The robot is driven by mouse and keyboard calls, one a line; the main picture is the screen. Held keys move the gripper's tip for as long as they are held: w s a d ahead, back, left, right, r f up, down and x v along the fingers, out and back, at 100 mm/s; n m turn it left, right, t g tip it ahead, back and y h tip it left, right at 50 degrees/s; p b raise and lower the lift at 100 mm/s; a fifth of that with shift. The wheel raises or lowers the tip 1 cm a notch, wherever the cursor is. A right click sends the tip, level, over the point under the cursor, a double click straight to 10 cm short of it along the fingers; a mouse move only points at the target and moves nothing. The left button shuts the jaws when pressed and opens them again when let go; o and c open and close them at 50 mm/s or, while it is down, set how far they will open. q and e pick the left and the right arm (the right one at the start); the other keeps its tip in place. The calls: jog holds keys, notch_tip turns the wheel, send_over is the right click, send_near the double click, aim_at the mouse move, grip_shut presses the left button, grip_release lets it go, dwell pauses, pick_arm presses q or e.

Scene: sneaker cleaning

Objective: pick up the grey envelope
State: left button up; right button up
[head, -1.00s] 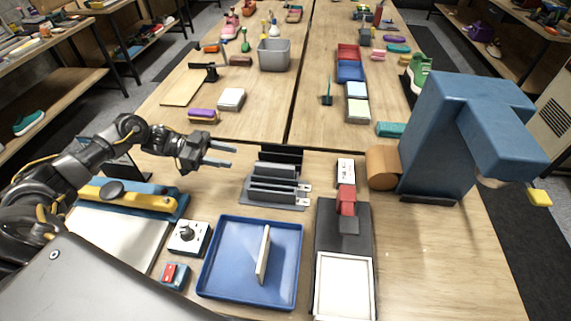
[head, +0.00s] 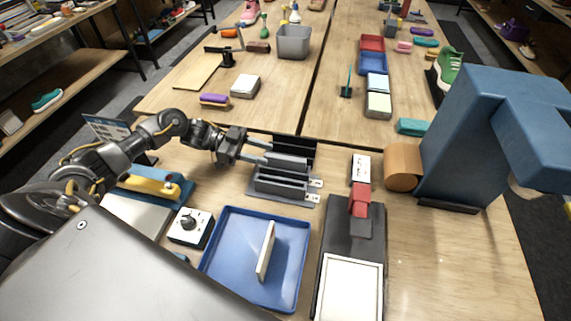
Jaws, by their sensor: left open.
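My left gripper (head: 267,152) reaches in from the left. Its two fingers are apart, pointing right, with their tips at the left end of a dark grey slotted rack (head: 262,189). Grey flat pieces (head: 288,162) stand in the rack, and small white tags stick out at its right end. I cannot tell for certain which of these is the grey envelope, or whether the fingertips touch any of them. Nothing shows held between the fingers. My right gripper is not in view.
A blue tray (head: 233,275) holding a thin cream slab (head: 266,250) lies in front of the rack. A white dial box (head: 190,228) sits left of it. A black board with red blocks (head: 359,199) and a large blue machine (head: 470,140) stand to the right.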

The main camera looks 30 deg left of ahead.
aim_at(279, 156)
pick_arm(q)
jog(key=shift+w+d, duration=0.1)
jog(key=shift+d, duration=0.35)
jog(key=p+x, duration=0.2)
jog(key=x, duration=0.2)
jog(key=shift+w+d+f+p, duration=0.1)
jog(key=shift+d+f+p, duration=0.05)
jog(key=shift+d+p, duration=0.25)
jog(key=shift+f, duration=0.1)
jog(key=shift+a, duration=0.1)
jog(key=shift+c, duration=0.4)
grip_shut()
